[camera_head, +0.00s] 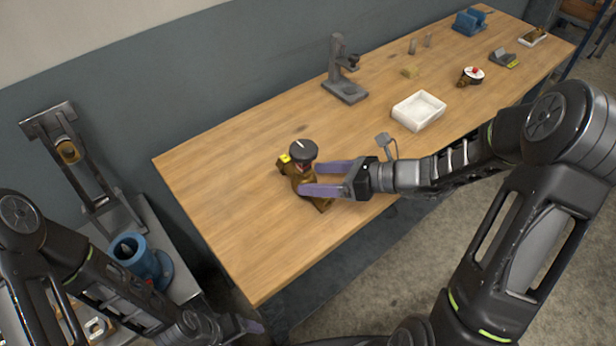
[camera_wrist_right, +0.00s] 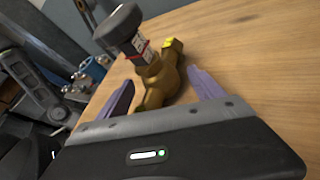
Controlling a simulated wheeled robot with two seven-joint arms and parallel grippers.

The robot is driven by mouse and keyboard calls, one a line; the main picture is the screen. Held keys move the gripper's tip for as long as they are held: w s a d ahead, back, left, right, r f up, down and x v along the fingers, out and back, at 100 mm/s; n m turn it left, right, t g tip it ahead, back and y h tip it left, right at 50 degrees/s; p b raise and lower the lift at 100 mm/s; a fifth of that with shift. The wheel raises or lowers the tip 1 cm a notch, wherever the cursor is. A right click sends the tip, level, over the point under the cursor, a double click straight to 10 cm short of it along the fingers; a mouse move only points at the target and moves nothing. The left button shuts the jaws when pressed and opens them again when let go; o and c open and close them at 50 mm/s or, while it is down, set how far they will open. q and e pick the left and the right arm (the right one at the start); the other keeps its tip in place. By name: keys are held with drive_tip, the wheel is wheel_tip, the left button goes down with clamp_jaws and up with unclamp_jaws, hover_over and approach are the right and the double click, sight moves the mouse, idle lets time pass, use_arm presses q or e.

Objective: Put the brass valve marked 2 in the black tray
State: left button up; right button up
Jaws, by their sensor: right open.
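A brass valve (camera_head: 300,183) with a black round knob and a yellow patch stands near the left end of the wooden table. It also shows in the right wrist view (camera_wrist_right: 158,82), with a white and red label under the knob that I cannot read. My right gripper (camera_head: 312,179) is open, its purple fingers on either side of the valve body; I cannot tell whether they touch it. My left gripper (camera_head: 250,326) is low at the left, mostly hidden. I see no clearly black tray.
A white tray (camera_head: 418,125) sits mid-table, with a grey stand (camera_head: 343,88) behind it. Another brass piece with a white top (camera_head: 472,76), a blue item (camera_head: 469,22) and small blocks lie farther right. A side bench holds a blue flanged pipe (camera_head: 142,262).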

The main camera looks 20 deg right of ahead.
drive_tip(key=v, duration=0.9)
drive_tip(key=shift+a, duration=0.1)
